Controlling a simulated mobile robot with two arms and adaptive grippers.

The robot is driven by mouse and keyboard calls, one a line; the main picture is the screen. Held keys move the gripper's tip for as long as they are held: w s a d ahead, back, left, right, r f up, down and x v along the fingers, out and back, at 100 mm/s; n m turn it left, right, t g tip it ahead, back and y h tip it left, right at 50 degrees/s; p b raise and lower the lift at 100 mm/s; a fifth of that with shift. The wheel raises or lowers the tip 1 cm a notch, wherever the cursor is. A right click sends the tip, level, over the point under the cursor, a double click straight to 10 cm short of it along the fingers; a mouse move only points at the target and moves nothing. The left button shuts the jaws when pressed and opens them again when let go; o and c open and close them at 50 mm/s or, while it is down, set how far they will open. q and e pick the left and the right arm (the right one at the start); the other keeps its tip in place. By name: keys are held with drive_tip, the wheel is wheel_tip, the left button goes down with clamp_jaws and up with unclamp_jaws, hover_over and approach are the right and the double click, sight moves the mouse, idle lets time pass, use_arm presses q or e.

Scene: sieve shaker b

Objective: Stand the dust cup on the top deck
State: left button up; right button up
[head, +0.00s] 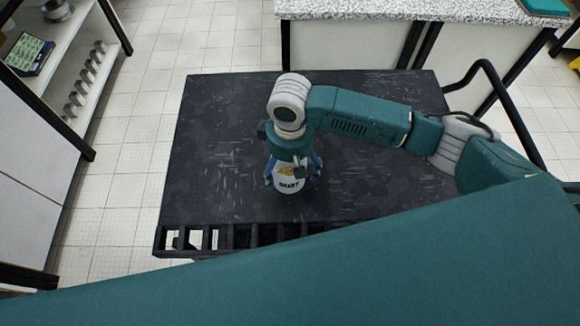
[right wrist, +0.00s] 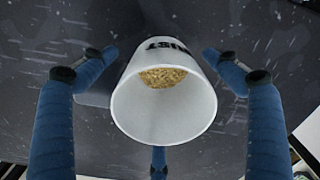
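The dust cup (head: 289,183) is a white cup with dark lettering and tan, grainy contents. It is upright over the dark top deck (head: 215,150), near its middle, and appears to stand on it. In the right wrist view I look down into the cup (right wrist: 165,112). My right gripper (head: 292,180) reaches down around the cup with blue fingers. In the right wrist view the two upper fingertips show small gaps to the cup's sides, so the gripper looks open. The third finger is partly hidden behind the cup's rim. My left gripper is not in view.
A black slotted rail (head: 230,237) runs along the deck's near edge. A black tubular handle (head: 510,110) rises at the right. Shelves with metal cups (head: 85,78) stand at the left, and a speckled counter (head: 400,10) stands behind. The deck's left part is bare.

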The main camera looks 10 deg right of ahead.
wheel_tip(320, 180, up, 12)
drive_tip(key=b, duration=0.1)
drive_tip(key=shift+r, duration=0.15)
idle(0.4)
idle(0.5)
